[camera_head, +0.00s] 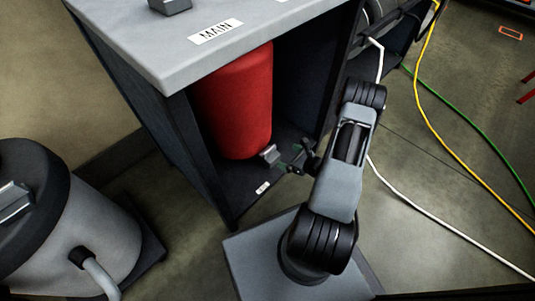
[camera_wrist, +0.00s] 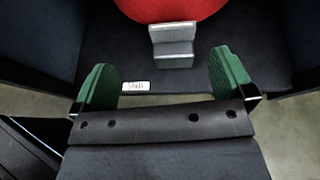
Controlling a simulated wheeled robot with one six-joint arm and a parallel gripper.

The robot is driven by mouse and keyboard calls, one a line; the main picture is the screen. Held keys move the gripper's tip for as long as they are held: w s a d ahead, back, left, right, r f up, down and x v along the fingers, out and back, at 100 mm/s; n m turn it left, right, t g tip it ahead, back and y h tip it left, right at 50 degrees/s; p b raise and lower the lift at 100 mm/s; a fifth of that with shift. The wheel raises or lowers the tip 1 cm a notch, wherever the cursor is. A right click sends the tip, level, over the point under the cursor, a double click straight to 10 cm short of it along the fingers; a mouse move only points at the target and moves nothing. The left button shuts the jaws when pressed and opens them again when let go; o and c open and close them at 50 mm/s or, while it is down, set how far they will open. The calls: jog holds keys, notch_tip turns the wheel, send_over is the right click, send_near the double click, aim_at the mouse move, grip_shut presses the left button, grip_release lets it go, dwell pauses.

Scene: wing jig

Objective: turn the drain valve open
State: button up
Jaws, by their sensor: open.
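A red tank (camera_head: 236,98) stands inside an open dark cabinet; its lower end shows at the top of the wrist view (camera_wrist: 172,8). A grey block-like fitting, seemingly the drain valve (camera_head: 270,154), sticks out at the tank's bottom front. In the wrist view the valve (camera_wrist: 173,45) lies ahead of my gripper (camera_wrist: 166,80), roughly between the lines of its two green-padded fingers. My gripper (camera_head: 291,160) is open and empty, just right of the valve in the head view. I see no contact between fingers and valve.
The cabinet (camera_head: 150,60) has side walls close on both sides and a grey top with a MAIN label (camera_head: 215,31). A small white label (camera_wrist: 136,86) is on the cabinet floor. A grey drum (camera_head: 75,225) stands at left. Cables (camera_head: 440,125) cross the floor at right.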

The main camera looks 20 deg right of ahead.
aim_at(271, 150)
jog(key=shift+m+h, duration=0.5)
jog(key=shift+m, duration=0.1)
jog(key=b+x, duration=0.1)
jog(key=x, duration=0.3)
jog(key=f+b+x, duration=0.1)
jog(key=b+x, duration=0.1)
jog(key=x, duration=0.2)
jog(key=d+f+b+x, duration=0.1)
jog(key=b+x, duration=0.1)
jog(key=x, duration=0.2)
jog(key=shift+s+f, duration=0.1)
jog(key=shift+f, duration=0.05)
jog(key=shift+b+x, duration=0.35)
jog(key=shift+x, duration=0.55)
jog(key=c, duration=0.7)
